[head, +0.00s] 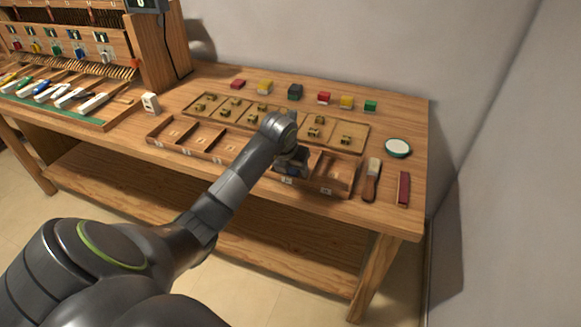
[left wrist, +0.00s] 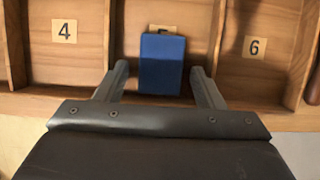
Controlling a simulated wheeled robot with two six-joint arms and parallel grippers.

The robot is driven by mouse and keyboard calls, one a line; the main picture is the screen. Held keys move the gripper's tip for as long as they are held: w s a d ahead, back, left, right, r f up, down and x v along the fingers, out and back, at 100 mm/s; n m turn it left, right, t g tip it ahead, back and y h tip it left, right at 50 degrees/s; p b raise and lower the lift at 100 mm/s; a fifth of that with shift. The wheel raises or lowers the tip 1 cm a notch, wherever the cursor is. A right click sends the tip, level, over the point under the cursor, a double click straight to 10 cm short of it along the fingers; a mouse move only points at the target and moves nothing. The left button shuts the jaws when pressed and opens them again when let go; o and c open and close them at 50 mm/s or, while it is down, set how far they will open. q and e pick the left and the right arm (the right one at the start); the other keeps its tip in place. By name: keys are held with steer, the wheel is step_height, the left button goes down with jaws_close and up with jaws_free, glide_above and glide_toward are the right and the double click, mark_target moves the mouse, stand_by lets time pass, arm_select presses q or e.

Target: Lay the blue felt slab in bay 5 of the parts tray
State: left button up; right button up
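The blue felt slab (left wrist: 162,64) lies in the parts tray, in the bay between those marked 4 (left wrist: 64,30) and 6 (left wrist: 254,47). My left gripper (left wrist: 160,82) is open, with one finger on each side of the slab and a visible gap on both sides. In the head view, my left gripper (head: 290,168) is low over the right half of the parts tray (head: 232,143), and my arm hides part of the tray. My right gripper is not in view.
A flat board with small brass-coloured parts (head: 345,141) lies behind the tray. Several coloured blocks, such as the green one (head: 370,105), stand along the back. A brush (head: 371,180), a dark red bar (head: 403,189) and a round dish (head: 398,147) are at right.

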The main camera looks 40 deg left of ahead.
arm_select(q)
steer(key=shift+r, duration=0.2)
steer(key=v, duration=1.2)
steer(key=shift+d+f, duration=0.1)
